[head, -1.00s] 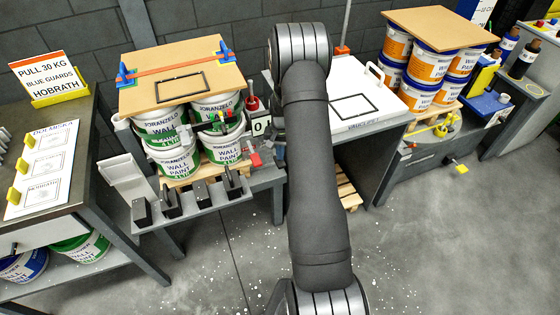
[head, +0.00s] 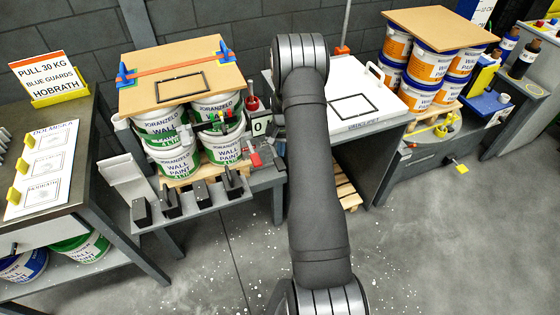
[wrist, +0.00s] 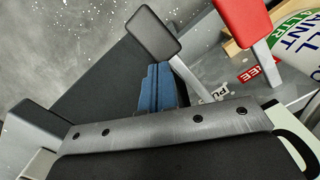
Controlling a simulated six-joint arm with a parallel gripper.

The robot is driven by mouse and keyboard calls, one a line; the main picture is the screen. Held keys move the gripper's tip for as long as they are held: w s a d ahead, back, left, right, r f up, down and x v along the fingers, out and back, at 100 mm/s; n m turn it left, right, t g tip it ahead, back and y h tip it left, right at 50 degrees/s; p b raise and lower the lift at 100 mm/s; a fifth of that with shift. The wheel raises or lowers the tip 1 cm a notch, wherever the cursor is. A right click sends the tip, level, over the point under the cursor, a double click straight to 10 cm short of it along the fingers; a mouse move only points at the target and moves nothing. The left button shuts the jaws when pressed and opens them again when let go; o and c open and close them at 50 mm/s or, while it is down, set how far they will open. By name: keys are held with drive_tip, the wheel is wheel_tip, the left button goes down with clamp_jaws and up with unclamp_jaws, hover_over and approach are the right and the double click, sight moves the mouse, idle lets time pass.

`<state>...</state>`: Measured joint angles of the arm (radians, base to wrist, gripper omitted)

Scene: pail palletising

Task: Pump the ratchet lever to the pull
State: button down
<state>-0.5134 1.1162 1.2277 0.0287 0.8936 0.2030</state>
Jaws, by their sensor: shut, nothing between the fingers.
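My gripper (wrist: 158,88) shows in the wrist view as two blue fingers side by side, shut and empty. They are close beside the grey stem of a lever with a black pad (wrist: 153,33); I cannot tell whether they touch it. A second lever with a red pad (wrist: 243,20) stands to the right, apart from the fingers. In the head view the red pad (head: 254,160) and the black pad (head: 233,180) are at the bench by the strapped pails, and my arm hides most of the gripper. An orange strap (head: 180,68) crosses the board between blue guards (head: 125,75).
Stacked white pails (head: 175,163) stand right behind the levers. Black blocks (head: 170,205) line the bench's front. A sign (head: 42,72) reading "PULL 30 KG, BLUE GUARDS" stands at left. Another pail stack (head: 430,65) is at right. The floor (head: 430,250) in front is open.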

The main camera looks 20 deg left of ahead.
wheel_tip(320, 180, up, 17)
drive_tip(key=w, duration=0.1)
drive_tip(key=shift+w+a+r, duration=0.15)
drive_tip(key=shift+w+a, duration=0.05)
drive_tip(key=shift+w, duration=0.15)
idle(1.0)
